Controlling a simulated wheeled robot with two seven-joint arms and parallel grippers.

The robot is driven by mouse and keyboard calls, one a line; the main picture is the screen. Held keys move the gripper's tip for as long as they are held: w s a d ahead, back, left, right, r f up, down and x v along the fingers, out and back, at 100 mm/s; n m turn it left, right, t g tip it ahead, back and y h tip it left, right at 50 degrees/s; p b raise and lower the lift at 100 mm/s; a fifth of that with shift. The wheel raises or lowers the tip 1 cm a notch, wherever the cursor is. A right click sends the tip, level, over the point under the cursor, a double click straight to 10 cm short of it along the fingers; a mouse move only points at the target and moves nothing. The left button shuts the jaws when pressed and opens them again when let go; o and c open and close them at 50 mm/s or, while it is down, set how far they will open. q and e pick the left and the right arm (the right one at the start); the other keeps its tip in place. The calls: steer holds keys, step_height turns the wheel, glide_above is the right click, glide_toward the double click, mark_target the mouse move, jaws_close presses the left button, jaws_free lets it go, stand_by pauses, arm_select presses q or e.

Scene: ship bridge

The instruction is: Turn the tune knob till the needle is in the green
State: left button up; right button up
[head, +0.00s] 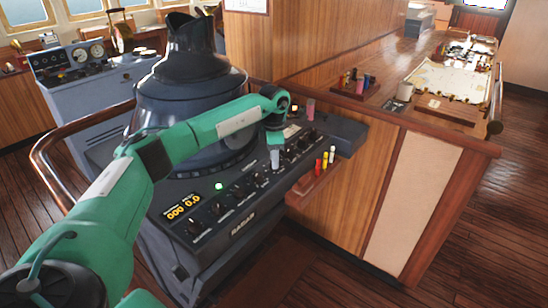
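The radar console's sloped control panel (225,205) carries a row of several black knobs and an orange digital display (182,206). The knob labels are too small to read, so I cannot tell which knob is the tune knob. No needle or green band can be made out. My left arm reaches across the panel from the left. My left gripper (275,160) points down over the row of knobs, right of the panel's middle, and hides part of it. I cannot tell whether its fingers are open or touch a knob. My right gripper is not in view.
A small wooden shelf (312,190) with red, yellow and white markers sticks out at the panel's right end. The dark radar hood (190,95) rises behind my arm. A curved wooden rail (45,160) lies left. A chart table (445,85) stands at the right.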

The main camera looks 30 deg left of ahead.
arm_select(q)
steer(key=shift+o, duration=1.1)
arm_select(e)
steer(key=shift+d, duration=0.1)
arm_select(q)
steer(key=shift+r, duration=0.15)
step_height(320, 180, up, 13)
steer(key=b, duration=0.2)
steer(key=shift+w+a+r+b, duration=0.2)
steer(key=shift+w+b, duration=0.05)
steer(key=shift+b, duration=0.15)
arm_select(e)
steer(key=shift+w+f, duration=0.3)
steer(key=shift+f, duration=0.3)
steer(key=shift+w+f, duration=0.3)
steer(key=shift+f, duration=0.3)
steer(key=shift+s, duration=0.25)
arm_select(q)
steer(key=shift+d, duration=0.1)
